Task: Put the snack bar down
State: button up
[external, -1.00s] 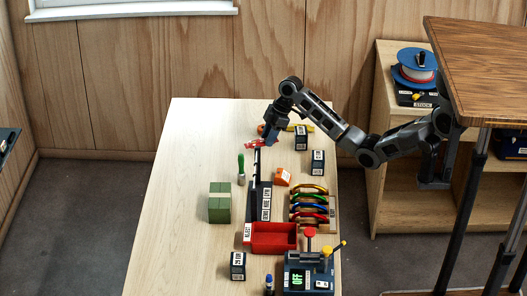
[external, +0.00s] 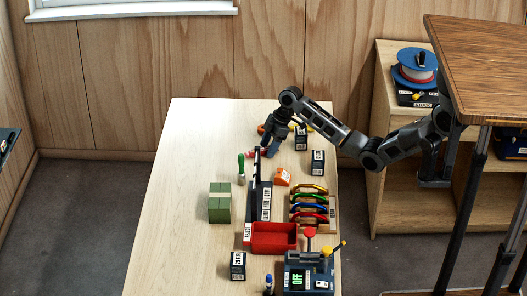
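The snack bar (external: 255,154), small and red, shows at the fingertips of my gripper (external: 266,152) at the far end of the pale table (external: 190,150). My gripper points down and appears shut on the bar, with the fingers covering part of it. The bar is at or very near the tabletop; I cannot tell whether it touches. The black upright part of a labelled rack (external: 254,176) stands just in front of it.
A yellow item lies behind the gripper. The table's left side is clear.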

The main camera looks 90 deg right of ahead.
jog(key=shift+r, duration=0.15)
jog(key=v, duration=1.2)
